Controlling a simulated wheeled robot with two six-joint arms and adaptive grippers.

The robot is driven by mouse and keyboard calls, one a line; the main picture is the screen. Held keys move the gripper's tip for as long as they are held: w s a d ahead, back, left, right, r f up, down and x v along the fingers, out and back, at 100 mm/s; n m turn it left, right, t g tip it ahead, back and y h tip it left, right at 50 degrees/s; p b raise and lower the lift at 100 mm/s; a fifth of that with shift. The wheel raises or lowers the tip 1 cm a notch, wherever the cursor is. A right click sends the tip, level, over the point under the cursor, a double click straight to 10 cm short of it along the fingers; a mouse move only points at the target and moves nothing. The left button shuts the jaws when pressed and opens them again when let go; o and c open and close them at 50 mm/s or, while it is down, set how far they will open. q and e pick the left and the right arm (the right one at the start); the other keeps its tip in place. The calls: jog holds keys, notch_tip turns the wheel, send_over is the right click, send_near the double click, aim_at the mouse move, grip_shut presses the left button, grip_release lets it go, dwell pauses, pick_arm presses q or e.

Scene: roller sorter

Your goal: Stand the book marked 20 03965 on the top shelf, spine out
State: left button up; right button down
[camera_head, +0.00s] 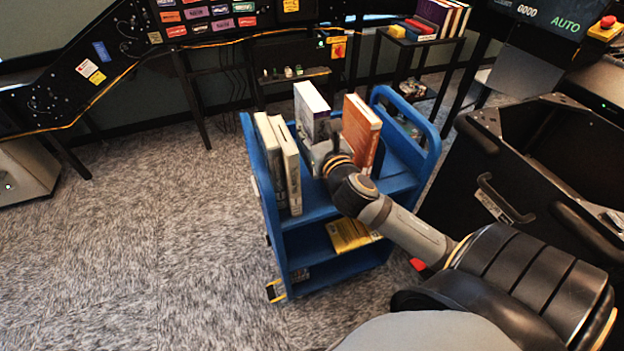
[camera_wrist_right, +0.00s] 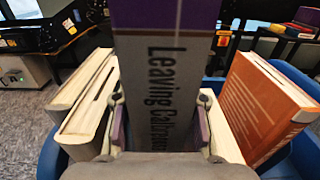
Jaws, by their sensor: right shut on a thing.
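My right gripper (camera_head: 334,146) is over the top shelf of the blue cart (camera_head: 312,208). In the right wrist view the gripper (camera_wrist_right: 160,128) is shut on a purple and grey book (camera_wrist_right: 160,75), with a finger on each side. Its spine, lettered "Leaving Cal...", faces the wrist camera. In the head view, a tall pale book (camera_head: 311,108) standing at the gripper appears to be this one; the arm hides its lower part. I cannot read the mark 20 03965, nor tell whether the book touches the shelf. My left gripper is not in view.
Cream-edged books (camera_head: 287,165) stand at the cart's left end. An orange book (camera_head: 361,131) stands to the right of the gripper. A yellow item (camera_head: 350,234) lies on the lower shelf. A black cabinet (camera_head: 560,160) is at right; carpet (camera_head: 150,230) is clear at left.

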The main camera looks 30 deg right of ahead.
notch_tip(320, 180, down, 9)
jog(key=shift+f+b, duration=0.15)
jog(key=shift+b, duration=1.05)
jog(key=shift+f+b, duration=0.75)
jog(key=shift+f, duration=1.15)
jog(key=shift+f, duration=0.1)
jog(key=c, duration=1.2)
grip_release()
jog(key=shift+f, duration=0.1)
jog(key=shift+o, duration=0.2)
